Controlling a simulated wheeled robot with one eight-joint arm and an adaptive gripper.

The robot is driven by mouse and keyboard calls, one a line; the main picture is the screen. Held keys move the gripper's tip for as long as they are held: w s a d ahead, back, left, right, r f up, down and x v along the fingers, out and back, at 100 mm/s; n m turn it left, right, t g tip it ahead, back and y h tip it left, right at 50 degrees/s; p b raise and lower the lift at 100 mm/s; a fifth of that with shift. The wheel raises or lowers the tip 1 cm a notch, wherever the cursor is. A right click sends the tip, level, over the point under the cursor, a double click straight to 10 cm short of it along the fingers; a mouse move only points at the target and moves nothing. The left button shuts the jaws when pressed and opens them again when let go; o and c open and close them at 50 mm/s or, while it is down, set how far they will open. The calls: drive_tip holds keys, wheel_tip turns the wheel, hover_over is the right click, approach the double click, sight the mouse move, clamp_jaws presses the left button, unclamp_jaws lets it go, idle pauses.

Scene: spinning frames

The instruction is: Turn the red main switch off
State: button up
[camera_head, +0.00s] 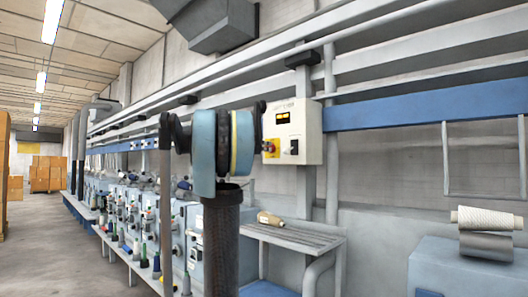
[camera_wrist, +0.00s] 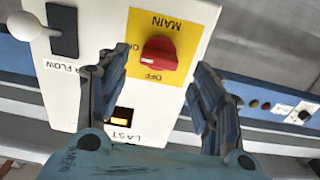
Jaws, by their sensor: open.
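The red main switch (camera_wrist: 158,54) is a round knob on a yellow plate (camera_wrist: 190,22) marked MAIN, ON and OFF. The wrist view shows it upside down. The plate sits on a white control box (camera_head: 308,132), and the small red switch (camera_head: 270,147) also shows in the head view, just right of my arm. My gripper (camera_wrist: 161,66) is open and empty. Its two fingers frame the knob in the wrist view, one on each side. In the head view my arm hides the fingers.
A black lever switch (camera_head: 293,147) marked as flow sits beside the yellow plate, with a white ball (camera_wrist: 22,26) near it. A lit display (camera_head: 282,117) is above. A blue rail (camera_head: 420,110) runs right of the box. A bench (camera_head: 300,237) with a spool stands below.

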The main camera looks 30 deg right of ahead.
drive_tip(key=shift+x, duration=1.85)
drive_tip(key=c, duration=1.1)
